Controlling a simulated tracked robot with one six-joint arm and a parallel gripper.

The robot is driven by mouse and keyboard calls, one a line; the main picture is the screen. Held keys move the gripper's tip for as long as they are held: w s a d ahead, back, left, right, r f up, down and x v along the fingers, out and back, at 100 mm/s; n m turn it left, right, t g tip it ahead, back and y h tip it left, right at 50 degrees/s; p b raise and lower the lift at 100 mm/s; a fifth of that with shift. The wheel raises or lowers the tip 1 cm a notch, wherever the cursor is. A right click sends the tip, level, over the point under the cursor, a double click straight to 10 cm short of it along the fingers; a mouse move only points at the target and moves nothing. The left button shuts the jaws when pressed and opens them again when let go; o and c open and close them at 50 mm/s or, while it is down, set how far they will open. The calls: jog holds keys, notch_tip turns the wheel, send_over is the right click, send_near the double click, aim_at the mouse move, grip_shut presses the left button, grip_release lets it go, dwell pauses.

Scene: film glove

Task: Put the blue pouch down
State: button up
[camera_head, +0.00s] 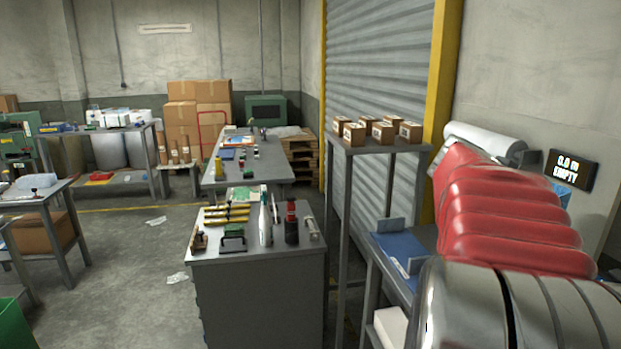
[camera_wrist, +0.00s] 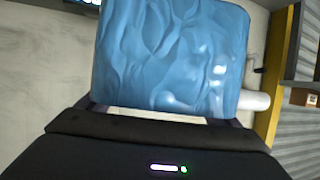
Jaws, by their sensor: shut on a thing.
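The blue pouch (camera_wrist: 172,55) is glossy and wrinkled and fills the upper middle of the wrist view. My gripper (camera_wrist: 160,115) is shut on its near edge, and the pouch extends out beyond the fingers. Most of the fingers are hidden by the pouch and the dark gripper body. In the head view my red-sleeved arm reaches away on the right and hides my gripper. A small blue patch shows past the arm below the sign; I cannot tell for sure that it is the pouch.
A bench with a blue mat (camera_head: 402,247) and grey brackets stands left of my arm. A white roll (camera_head: 485,138) and a black "EMPTY" display (camera_head: 573,170) are near the right wall. Small cartons (camera_head: 383,132) stand on a tall table. A grey cabinet (camera_head: 258,290) holds tools.

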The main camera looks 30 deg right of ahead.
jog(key=w+a+f+n+t+y, duration=0.1)
jog(key=w+a+f+n+t, duration=0.35)
jog(key=w+a, duration=0.4)
jog(key=w+a+f+n+t+y, duration=0.1)
jog(key=w+a+f+n+t, duration=0.35)
jog(key=w, duration=0.75)
jog(key=w+a+f+n+t+y, duration=0.2)
jog(key=w+a+f, duration=0.5)
jog(key=w, duration=0.4)
jog(key=w+a+f+n+t+y, duration=0.1)
jog(key=a+f, duration=0.4)
jog(key=a, duration=0.7)
jog(key=w+a+f+n+t+y, duration=0.2)
jog(key=w+a+f+n+y, duration=0.2)
jog(key=a, duration=0.9)
jog(key=w+a+f+n+t+y, duration=0.1)
jog(key=w+a+f+n+y, duration=0.2)
jog(key=a+f, duration=0.4)
jog(key=a+y, duration=0.1)
jog(key=a, duration=0.4)
jog(key=shift+w+a+f+n+t, duration=0.2)
jog(key=shift+w+a+n+t, duration=0.05)
jog(key=shift+n+t, duration=0.15)
jog(key=s+f, duration=0.5)
jog(key=f, duration=0.1)
jog(key=shift+f, duration=0.15)
